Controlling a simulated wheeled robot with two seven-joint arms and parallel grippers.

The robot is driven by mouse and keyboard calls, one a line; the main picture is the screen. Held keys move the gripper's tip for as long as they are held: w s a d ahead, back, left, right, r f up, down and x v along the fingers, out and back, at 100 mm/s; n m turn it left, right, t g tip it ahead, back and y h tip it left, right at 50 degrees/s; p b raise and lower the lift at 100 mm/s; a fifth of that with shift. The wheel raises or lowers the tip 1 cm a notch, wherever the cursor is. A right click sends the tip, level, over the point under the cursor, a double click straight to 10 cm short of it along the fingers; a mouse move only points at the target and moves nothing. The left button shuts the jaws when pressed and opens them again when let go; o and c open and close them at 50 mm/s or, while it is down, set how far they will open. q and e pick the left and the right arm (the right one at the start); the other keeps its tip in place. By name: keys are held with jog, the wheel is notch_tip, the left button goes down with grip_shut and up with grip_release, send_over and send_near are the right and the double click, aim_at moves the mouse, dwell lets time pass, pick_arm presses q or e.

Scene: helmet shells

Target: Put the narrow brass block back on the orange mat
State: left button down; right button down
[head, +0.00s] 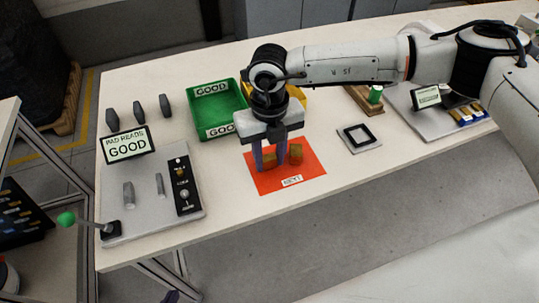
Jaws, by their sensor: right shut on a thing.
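The orange mat (310,172) lies on the table with a label reading NEXT at its front edge. My right gripper (269,157), with blue fingers, points down over the mat and is shut on a brass block, the narrow brass block (269,160), which shows between the fingers. It is low at the mat; I cannot tell whether it touches. Another brass block (296,154) stands on the mat just right of the fingers. My left gripper is not in view.
A green bin (216,105) marked GOOD is behind left; a yellow bin (298,94) is partly hidden by my arm. A grey station (145,205) with a GOOD sign (127,146) is left. A black square frame (357,136) lies right. Table is clear between mat and station.

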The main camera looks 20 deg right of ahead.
aim_at(269, 160)
jog(key=shift+f, duration=0.2)
jog(key=c, duration=1.3)
grip_release()
jog(key=shift+r, duration=0.1)
notch_tip(269, 160, up, 12)
jog(key=shift+r+b, duration=0.2)
jog(key=shift+b, duration=0.2)
